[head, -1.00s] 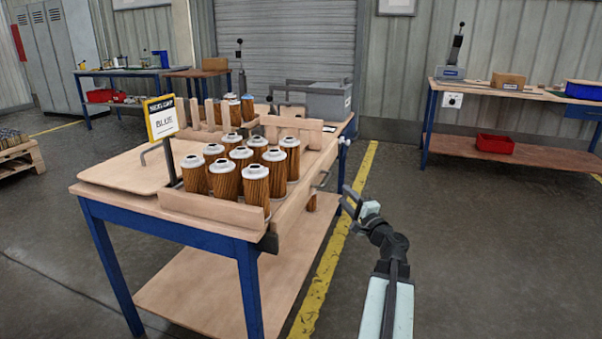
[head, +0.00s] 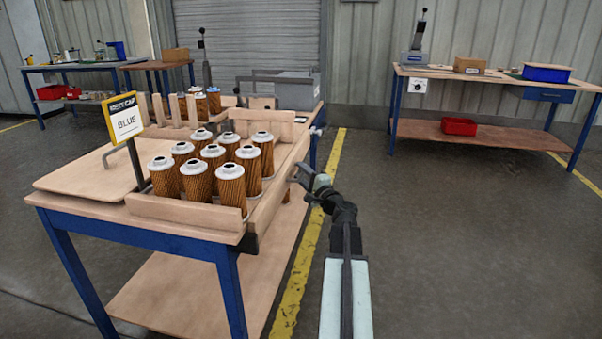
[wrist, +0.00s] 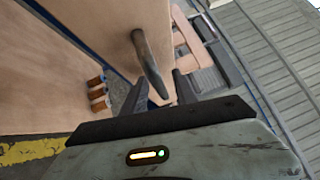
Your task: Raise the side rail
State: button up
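The side rail (head: 272,202) is a long pale wooden board along the right side of the workbench. It sits low there, and the cartridges rise above its top edge. In the wrist view the rail (wrist: 105,25) carries a dark bar handle (wrist: 148,62). My gripper (head: 297,173) is at the rail's right side, level with the handle. In the wrist view its two dark fingers (wrist: 160,92) are apart, with the handle's end between or just ahead of them. I cannot tell whether they touch it. My gripper hides the handle in the head view.
Several brown pleated cartridges (head: 229,190) with white caps stand behind a low front board (head: 185,211). A back bench (head: 480,78) is at the right.

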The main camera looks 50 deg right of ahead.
grip_shut()
jog(key=shift+s, duration=0.1)
dwell(1.3)
